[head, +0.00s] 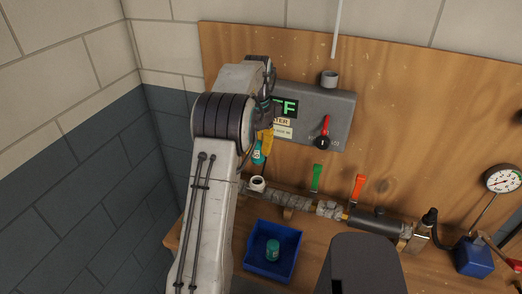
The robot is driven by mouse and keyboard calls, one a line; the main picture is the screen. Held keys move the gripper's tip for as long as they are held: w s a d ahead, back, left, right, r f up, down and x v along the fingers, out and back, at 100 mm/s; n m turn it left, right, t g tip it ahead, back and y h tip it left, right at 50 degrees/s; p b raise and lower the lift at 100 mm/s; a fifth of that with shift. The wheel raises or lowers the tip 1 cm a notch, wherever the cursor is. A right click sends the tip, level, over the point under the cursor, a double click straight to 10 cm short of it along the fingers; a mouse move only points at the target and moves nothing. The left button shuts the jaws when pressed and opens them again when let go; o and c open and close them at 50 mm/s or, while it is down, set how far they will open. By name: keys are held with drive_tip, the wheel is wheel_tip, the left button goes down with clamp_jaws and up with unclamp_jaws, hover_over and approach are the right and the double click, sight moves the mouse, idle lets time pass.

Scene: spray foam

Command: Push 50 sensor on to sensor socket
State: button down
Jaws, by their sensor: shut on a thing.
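A small teal cylinder (258,153) with a pale marking, which looks like a sensor, is at the end of my gripper (264,143). My gripper is shut on it, and my arm hides part of the grip. The number on the cylinder is too small to read. A white, round, open-topped fitting (257,184), which looks like the sensor socket, stands at the left end of the pipe. The teal cylinder is above this fitting in the picture, with a small gap between them. A second teal cylinder (272,251) stands in the blue bin (254,270).
A grey control box (338,103) with a green display and a red lever (324,131) is on the wooden board behind my gripper. The pipe has a green handle (316,178) and an orange handle (357,188). A pressure gauge (502,180) is at the right.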

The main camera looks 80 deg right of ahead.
sight(257, 162)
drive_tip(key=shift+w+d+r, duration=0.1)
drive_tip(key=shift+w+d, duration=0.05)
drive_tip(key=shift+r+p, duration=0.2)
drive_tip(key=shift+p, duration=0.75)
drive_tip(key=shift+f+b, duration=1)
drive_tip(key=shift+f, duration=2.5)
drive_tip(key=shift+p, duration=0.85)
drive_tip(key=shift+f+b, duration=1.05)
drive_tip(key=shift+f, duration=0.45)
drive_tip(key=c, duration=0.9)
unclamp_jaws()
